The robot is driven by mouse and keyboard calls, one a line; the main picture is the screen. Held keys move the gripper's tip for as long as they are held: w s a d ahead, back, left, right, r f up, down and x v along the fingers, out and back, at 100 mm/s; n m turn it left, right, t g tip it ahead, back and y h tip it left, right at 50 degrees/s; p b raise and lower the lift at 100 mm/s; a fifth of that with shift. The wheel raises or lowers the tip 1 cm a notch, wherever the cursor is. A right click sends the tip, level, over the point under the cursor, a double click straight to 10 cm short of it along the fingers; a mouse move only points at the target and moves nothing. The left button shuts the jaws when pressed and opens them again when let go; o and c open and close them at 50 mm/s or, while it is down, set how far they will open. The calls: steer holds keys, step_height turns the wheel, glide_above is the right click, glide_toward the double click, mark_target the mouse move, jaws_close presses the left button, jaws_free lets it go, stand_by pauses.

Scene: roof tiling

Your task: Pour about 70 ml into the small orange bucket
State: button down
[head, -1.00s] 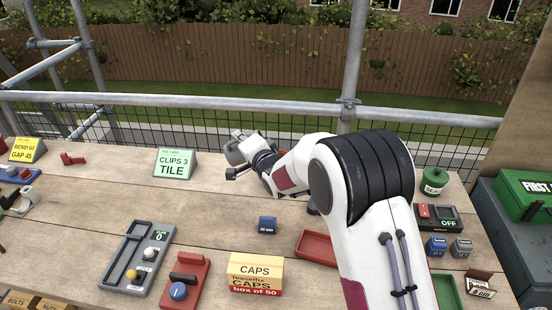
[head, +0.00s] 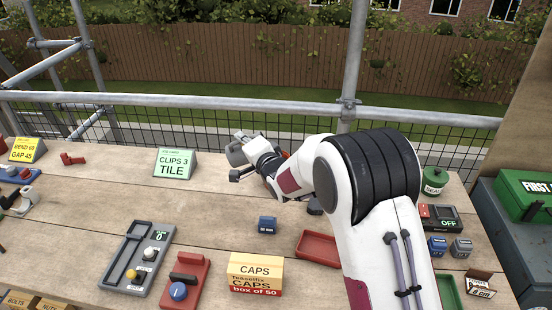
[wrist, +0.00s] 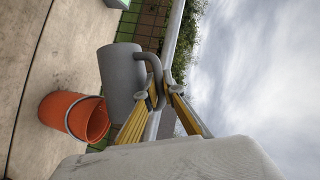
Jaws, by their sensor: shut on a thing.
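My gripper (wrist: 163,92) is shut on the handle of a grey jug (wrist: 122,78), seen in the wrist view. The jug is held up off the bench, and its contents are hidden. In the head view the jug (head: 236,153) is small and looks tilted, at the end of my arm. The small orange bucket (wrist: 62,113) stands upright on the bench in the wrist view, close to the jug and apart from it. Its inside is only partly seen. In the head view my arm hides nearly all of the bucket.
A green CLIPS sign (head: 175,164) stands left of the jug. A small blue block (head: 267,224), a red tray (head: 318,248) and a CAPS box (head: 255,272) lie in front. A grey device with a display (head: 137,258) is front left. The bench's middle left is clear.

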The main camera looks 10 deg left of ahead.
mark_target(235, 158)
steer(key=shift+d, duration=0.2)
steer(key=shift+w+d+r+m+y, duration=0.2)
steer(key=shift+d+m, duration=0.1)
steer(key=shift+d, duration=0.15)
steer(key=shift+w+d+r+m+y, duration=0.1)
steer(key=shift+d+r+m+y, duration=0.1)
steer(key=shift+d+m, duration=0.15)
stand_by(0.8)
steer(key=shift+s, duration=0.1)
steer(key=shift+s+a+f+n+h, duration=0.15)
steer(key=shift+a+n, duration=0.1)
steer(key=shift+a, duration=0.15)
steer(key=shift+s+a+f+n+h, duration=0.1)
steer(key=shift+a+f+n+h, duration=0.1)
steer(key=shift+a, duration=0.15)
steer(key=shift+a+n+h, duration=0.35)
steer(key=shift+a+n, duration=0.4)
steer(key=shift+n, duration=0.05)
steer(key=shift+a+f, duration=0.1)
steer(key=shift+f, duration=0.05)
steer(key=shift+s+a+f+n+h, duration=0.1)
steer(key=shift+a+f+n+h, duration=0.4)
steer(key=shift+f+n, duration=0.3)
steer(key=shift+a+f+n+h, duration=0.25)
steer(key=shift+f+n+h, duration=0.05)
steer(key=shift+f, duration=0.2)
stand_by(0.5)
